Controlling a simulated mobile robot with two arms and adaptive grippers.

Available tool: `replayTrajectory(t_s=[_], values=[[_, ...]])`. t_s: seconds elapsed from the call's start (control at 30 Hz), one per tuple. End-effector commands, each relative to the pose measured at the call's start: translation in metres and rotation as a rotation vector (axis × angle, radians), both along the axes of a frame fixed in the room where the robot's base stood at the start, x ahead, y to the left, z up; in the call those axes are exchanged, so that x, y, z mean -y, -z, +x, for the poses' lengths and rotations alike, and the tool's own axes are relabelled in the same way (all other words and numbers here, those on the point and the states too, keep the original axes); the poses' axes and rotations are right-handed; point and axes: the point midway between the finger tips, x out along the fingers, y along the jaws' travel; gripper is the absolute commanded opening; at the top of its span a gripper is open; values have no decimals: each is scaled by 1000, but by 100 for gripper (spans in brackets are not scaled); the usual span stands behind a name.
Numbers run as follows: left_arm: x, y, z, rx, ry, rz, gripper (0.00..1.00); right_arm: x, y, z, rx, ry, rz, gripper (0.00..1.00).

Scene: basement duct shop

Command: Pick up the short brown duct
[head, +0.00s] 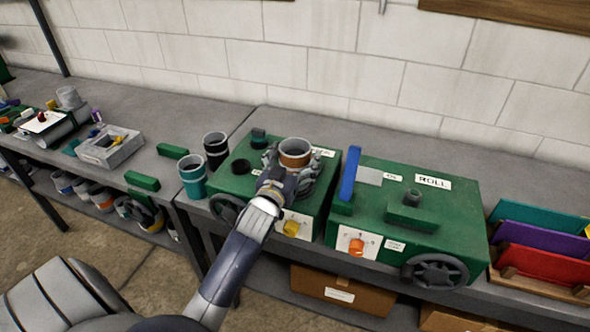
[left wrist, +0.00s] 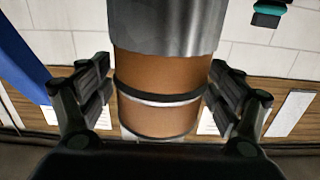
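The short brown duct (head: 294,154) has a grey rim and stands upright at the left green machine (head: 228,184) in the head view. In the left wrist view the brown duct (left wrist: 160,75) fills the middle, with a dark band around it and a wider grey metal cylinder (left wrist: 165,25) against one end. My left gripper (head: 290,178) reaches it from the front, with one finger on each side. In the left wrist view the fingers (left wrist: 160,92) lie very close to its sides; I cannot tell whether they press on it. My right gripper is not in view.
A teal duct (head: 192,176) and a black duct (head: 215,150) stand just left of the machine. A green "ROLL" machine (head: 450,220) with a blue lever (head: 349,175) is close on the right. Red, purple and teal panels (head: 540,245) stand in a rack at far right.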

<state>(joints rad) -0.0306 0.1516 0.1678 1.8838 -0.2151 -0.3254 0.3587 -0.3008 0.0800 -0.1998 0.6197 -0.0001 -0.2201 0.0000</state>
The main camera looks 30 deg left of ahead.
Motion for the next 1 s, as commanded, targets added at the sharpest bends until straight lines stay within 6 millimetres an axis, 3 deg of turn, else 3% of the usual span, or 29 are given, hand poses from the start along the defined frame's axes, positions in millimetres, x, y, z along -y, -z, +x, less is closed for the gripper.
replayTrajectory(t_s=[0.03, 0.17, 0.57, 0.87, 1.0], values=[[0, 0, 0, 0, 0, 0, 64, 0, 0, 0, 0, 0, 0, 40], [0, 0, 0, 0, 0, 0, 36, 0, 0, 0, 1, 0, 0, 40], [0, -3, 0, 2, 0, 0, 35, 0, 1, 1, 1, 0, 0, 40], [0, -33, 0, 9, 0, 3, 35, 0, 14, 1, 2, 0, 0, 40], [12, -34, -19, 2, 1, -3, 35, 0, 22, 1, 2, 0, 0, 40]])
